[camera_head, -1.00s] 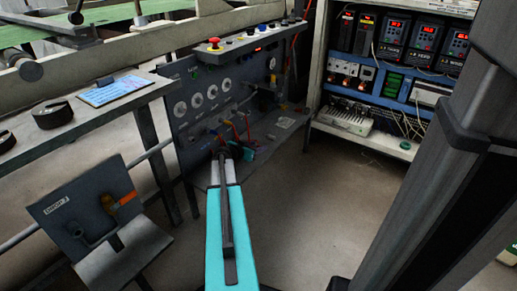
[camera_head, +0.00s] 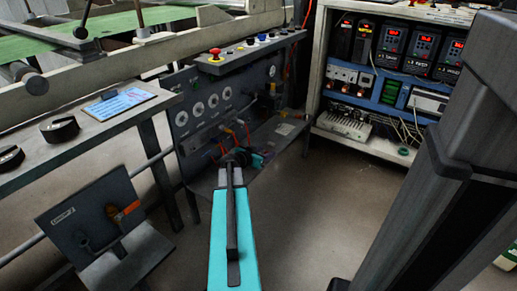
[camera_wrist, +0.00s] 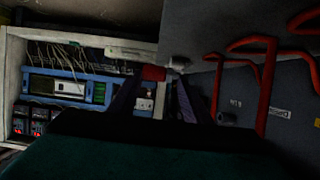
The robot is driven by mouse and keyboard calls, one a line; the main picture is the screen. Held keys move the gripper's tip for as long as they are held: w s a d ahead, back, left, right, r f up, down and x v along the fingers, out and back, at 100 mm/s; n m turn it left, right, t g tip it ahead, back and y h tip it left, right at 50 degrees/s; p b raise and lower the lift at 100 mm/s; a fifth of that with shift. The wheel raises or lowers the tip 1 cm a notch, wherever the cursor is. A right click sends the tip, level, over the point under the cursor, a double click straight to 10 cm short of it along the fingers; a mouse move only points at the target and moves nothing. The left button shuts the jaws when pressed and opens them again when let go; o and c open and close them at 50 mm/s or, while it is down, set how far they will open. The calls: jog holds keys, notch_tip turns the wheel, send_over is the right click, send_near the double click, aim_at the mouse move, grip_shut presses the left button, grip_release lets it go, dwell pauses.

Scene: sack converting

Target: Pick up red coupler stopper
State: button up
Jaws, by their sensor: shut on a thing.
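The red coupler stopper (camera_wrist: 153,73) is a small red block between the fingertips of my gripper (camera_wrist: 154,82) in the wrist view. The two dark fingers converge on it, and my gripper is shut on it. A pale metal fitting (camera_wrist: 179,62) shows just right of the stopper; I cannot tell whether they touch. In the head view my gripper (camera_head: 236,156) is by the lower part of the grey gauge panel (camera_head: 190,143), above a shelf. The stopper cannot be made out clearly there.
Red hoses (camera_wrist: 270,60) loop from the panel at right in the wrist view. Small coloured items lie on the panel's shelf (camera_head: 285,138). A cabinet of drives (camera_head: 318,100) stands at right, and a bench (camera_head: 90,130) at left.

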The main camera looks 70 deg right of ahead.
jog(key=s+a+r+p, duration=0.1)
jog(key=s+a, duration=0.4)
jog(key=s, duration=0.4)
jog(key=shift+a, duration=0.15)
jog(key=shift+r+p, duration=0.1)
jog(key=shift+p, duration=0.25)
dwell(0.3)
